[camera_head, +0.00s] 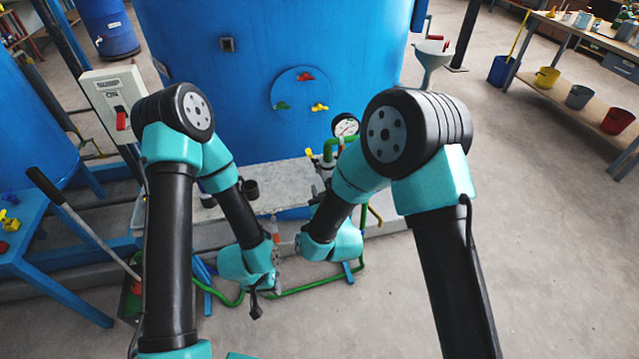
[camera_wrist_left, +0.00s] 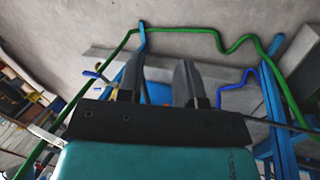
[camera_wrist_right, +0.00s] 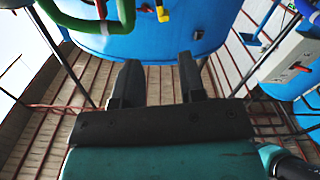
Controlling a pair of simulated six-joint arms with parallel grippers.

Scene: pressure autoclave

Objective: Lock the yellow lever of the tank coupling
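A small yellow lever (camera_head: 309,153) shows beside the green pipe (camera_head: 330,152) and the pressure gauge (camera_head: 345,125), in front of the blue tank (camera_head: 250,50). A yellow part also shows at the top of the right wrist view (camera_wrist_right: 162,11), beside a thick green hose (camera_wrist_right: 122,18); I cannot tell if it is the same lever. The coupling is partly hidden by my right arm. My left gripper (camera_wrist_left: 158,67) is open and empty, pointing at green pipe and blue frame bars. My right gripper (camera_wrist_right: 159,68) is open and empty, below the blue tank in its view, apart from the yellow part.
A round plate on the tank carries red, green and yellow knobs (camera_head: 320,107). A sump switch box (camera_head: 115,100) stands at left, with a long-handled lever (camera_head: 85,222) below it. A green hose (camera_head: 310,286) runs along the floor. The floor at right is clear before a workbench (camera_head: 570,97).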

